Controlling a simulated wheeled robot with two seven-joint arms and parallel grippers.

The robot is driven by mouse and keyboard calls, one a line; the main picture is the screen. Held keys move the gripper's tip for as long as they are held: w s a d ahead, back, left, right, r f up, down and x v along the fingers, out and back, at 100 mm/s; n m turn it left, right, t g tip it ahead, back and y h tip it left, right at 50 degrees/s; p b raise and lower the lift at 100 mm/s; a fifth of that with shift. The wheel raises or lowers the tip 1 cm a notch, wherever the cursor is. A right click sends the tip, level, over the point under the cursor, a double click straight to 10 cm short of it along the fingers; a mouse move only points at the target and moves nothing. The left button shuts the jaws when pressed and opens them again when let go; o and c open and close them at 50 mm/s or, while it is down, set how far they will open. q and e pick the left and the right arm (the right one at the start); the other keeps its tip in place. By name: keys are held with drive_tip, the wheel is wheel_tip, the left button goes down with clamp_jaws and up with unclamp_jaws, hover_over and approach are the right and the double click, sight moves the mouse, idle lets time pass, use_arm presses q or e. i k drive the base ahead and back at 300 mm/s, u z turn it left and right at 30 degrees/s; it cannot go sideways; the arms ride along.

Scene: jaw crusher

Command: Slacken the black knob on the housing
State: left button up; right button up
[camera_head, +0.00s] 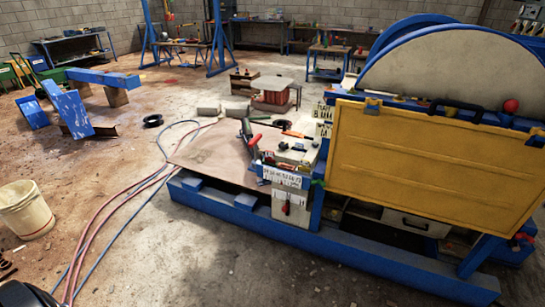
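The jaw crusher fills the right side of the head view, with a large yellow panel (430,160) on its near face and a blue frame (330,262) below. A small grey-white housing (292,205) stands on the frame left of the panel. A small dark shape on top of this housing may be the black knob (284,146), but it is too small to be certain. A black handle (457,107) sits on the panel's top edge. Neither of my grippers can be made out, so none is seen near the housing.
A red ball-shaped knob (511,105) stands at the machine's upper right. Hoses (110,205) run across the floor to a brown board (215,150) left of the housing. A cream bucket (25,210) stands at the left edge.

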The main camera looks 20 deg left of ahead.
sight(284, 145)
drive_tip(key=z, duration=0.05)
drive_tip(key=k, duration=0.35)
drive_tip(key=u, duration=0.9)
drive_tip(key=i, duration=1.75)
drive_tip(key=z, duration=0.85)
drive_tip(key=i, duration=0.6)
drive_tip(key=z, duration=0.65)
